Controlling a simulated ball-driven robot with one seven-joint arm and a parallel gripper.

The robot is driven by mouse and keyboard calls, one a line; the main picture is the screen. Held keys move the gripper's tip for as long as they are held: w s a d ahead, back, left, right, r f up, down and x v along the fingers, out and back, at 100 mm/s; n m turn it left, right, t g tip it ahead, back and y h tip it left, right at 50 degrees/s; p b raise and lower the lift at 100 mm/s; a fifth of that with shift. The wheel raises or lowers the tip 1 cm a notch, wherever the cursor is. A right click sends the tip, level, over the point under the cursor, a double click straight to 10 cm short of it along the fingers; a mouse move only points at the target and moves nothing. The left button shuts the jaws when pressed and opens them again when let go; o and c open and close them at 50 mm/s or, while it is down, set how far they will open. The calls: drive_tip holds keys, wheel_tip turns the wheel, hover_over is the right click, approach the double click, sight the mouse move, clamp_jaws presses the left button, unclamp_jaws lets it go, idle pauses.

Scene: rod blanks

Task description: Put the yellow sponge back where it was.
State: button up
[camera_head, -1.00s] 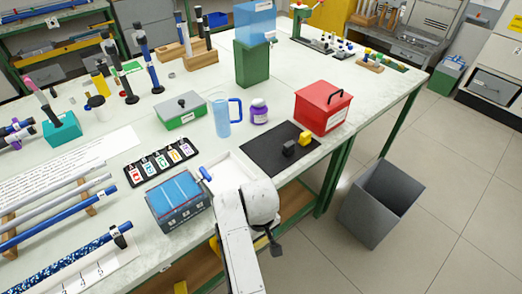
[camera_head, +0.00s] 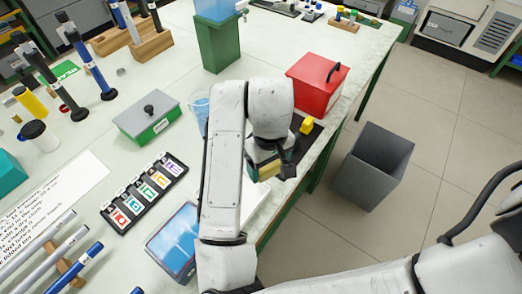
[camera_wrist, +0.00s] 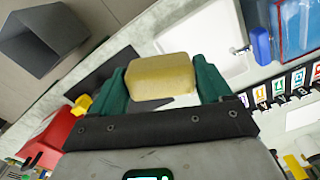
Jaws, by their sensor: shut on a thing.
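The yellow sponge (camera_wrist: 161,78) is a pale yellow block with rounded edges. My gripper (camera_wrist: 163,84) is shut on it, with one green finger at each side. In the head view my gripper (camera_head: 271,170) hangs near the table's front edge, and part of the sponge (camera_head: 267,169) shows between the fingers. A shallow white tray (camera_wrist: 205,40) lies below and beyond the sponge in the wrist view. In the head view the tray (camera_head: 256,203) is partly hidden by my arm.
A dark mat (camera_wrist: 97,76) with a small yellow block (camera_head: 307,126) lies beside the tray. A red box (camera_head: 318,83) stands behind it. A blue-topped box (camera_head: 174,239) and a black card rack (camera_head: 144,192) are left. A grey bin (camera_head: 372,166) stands on the floor.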

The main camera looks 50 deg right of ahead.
drive_tip(key=w+d+f+b, duration=0.1)
drive_tip(key=w+d+f, duration=0.1)
drive_tip(key=d, duration=0.1)
drive_tip(key=w+d+f+b, duration=0.1)
drive_tip(key=w+d+f, duration=0.1)
drive_tip(key=d+f, duration=0.1)
drive_tip(key=w+d+f+b, duration=0.1)
drive_tip(key=w+d+f, duration=0.1)
drive_tip(key=d+f, duration=0.1)
drive_tip(key=shift+w+b, duration=0.25)
drive_tip(key=shift+b, duration=0.05)
drive_tip(key=shift+w+d+f, duration=0.3)
drive_tip(key=shift+d+f, duration=0.05)
drive_tip(key=shift+f, duration=0.05)
drive_tip(key=shift+w+d+f+p, duration=0.1)
drive_tip(key=shift+d+f+p, duration=0.1)
drive_tip(key=shift+f+p, duration=0.1)
drive_tip(key=shift+f, duration=1.6)
drive_tip(key=shift+f, duration=0.15)
drive_tip(key=o, duration=0.9)
drive_tip(key=shift+c, duration=0.2)
